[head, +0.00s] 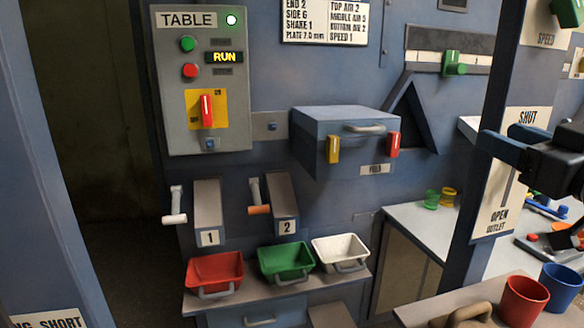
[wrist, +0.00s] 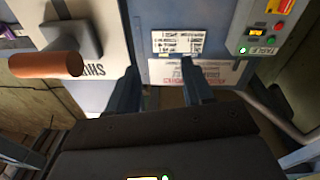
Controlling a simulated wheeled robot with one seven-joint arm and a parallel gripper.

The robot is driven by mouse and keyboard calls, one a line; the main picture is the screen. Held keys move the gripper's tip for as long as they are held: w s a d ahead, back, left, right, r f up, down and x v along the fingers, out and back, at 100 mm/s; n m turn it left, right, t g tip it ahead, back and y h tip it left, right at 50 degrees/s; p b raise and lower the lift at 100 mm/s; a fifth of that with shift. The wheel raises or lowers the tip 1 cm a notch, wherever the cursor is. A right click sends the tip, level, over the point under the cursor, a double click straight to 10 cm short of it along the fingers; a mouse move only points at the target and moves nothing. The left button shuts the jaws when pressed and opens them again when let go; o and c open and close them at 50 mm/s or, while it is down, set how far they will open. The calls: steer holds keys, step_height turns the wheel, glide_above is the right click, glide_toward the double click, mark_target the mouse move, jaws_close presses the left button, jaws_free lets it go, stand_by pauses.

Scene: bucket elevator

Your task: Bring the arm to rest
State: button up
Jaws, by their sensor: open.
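My gripper (head: 500,140) shows at the right edge of the head view, raised in front of the blue post with the SHUT and OPEN labels. In the wrist view my gripper (wrist: 161,85) has its two dark fingers spread apart with nothing between them. The arm behind it is mostly out of the head view. The fingers appear apart from the panels, though their exact distance from the post is unclear.
A brown-orange handle (wrist: 47,65) is close by in the wrist view. The TABLE control box (head: 202,80) has a lit RUN sign. Red (head: 214,271), green (head: 286,261) and white (head: 341,252) bins stand on a ledge. Red (head: 523,301) and blue (head: 560,287) cups stand lower right.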

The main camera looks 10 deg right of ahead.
steer(key=s+a+f+m+g+h, duration=0.15)
steer(key=s+a+f, duration=0.25)
steer(key=f, duration=0.4)
steer(key=s+a+f+m, duration=0.2)
steer(key=s+a+f, duration=0.1)
steer(key=f, duration=0.5)
steer(key=s+a+f+m+g+h, duration=0.1)
steer(key=s+a+f, duration=0.3)
steer(key=f, duration=0.4)
steer(key=s+a+f+n+y, duration=0.1)
steer(key=s+a+f, duration=0.1)
steer(key=s, duration=0.6)
steer(key=s+a+f+n+g+y, duration=0.1)
steer(key=s+a, duration=0.2)
steer(key=s, duration=0.5)
steer(key=s+a+f+n+g+y, duration=0.1)
steer(key=s+a+f, duration=0.1)
steer(key=s, duration=0.6)
steer(key=shift+s+a+f, duration=0.2)
steer(key=shift+s+f, duration=0.15)
steer(key=shift+c, duration=0.3)
